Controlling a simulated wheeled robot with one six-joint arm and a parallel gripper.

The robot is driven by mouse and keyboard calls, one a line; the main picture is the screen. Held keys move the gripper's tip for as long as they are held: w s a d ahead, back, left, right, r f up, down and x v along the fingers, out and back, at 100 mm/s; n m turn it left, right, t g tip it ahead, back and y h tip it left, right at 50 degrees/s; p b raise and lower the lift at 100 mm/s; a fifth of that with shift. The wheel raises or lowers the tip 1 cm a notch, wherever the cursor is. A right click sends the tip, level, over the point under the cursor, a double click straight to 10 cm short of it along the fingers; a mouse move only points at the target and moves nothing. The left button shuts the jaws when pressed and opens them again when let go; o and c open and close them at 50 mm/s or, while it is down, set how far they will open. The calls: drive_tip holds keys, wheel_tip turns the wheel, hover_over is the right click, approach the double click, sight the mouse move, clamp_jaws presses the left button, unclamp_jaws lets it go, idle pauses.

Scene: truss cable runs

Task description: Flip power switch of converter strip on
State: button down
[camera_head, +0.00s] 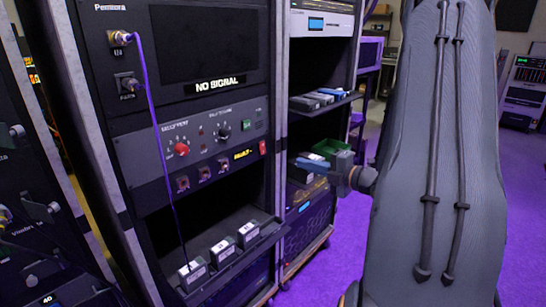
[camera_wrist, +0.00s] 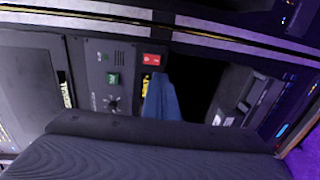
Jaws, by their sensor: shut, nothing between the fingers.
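A grey control strip (camera_head: 205,148) spans the rack, with a red knob, a dark knob, a green square and a yellow-lettered display. A small red rocker switch (camera_head: 262,147) sits at its right end. The switch also shows in the wrist view (camera_wrist: 152,59), close to the yellow lettering. Which way it is tipped is too small to tell. My gripper (camera_head: 299,162) is shut and empty, to the right of the switch in the head view. In the wrist view its blue finger (camera_wrist: 162,101) points towards the switch, with its tip just below it and covering part of the display.
A dark "NO SIGNAL" screen (camera_head: 205,45) is above the strip. A purple cable (camera_head: 154,110) hangs across the strip's left side. A shelf with several white-topped boxes (camera_head: 223,250) is below. A second rack with a shelf (camera_head: 325,103) stands right; purple floor (camera_head: 345,235) is open.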

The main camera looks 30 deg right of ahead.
sight(265, 153)
drive_tip(key=p+x, duration=0.4)
drive_tip(key=x, duration=1)
drive_tip(key=shift+w+a+b, duration=0.1)
drive_tip(key=shift+w+b, duration=0.1)
drive_tip(key=shift+b, duration=0.35)
drive_tip(key=shift+s+f, duration=0.1)
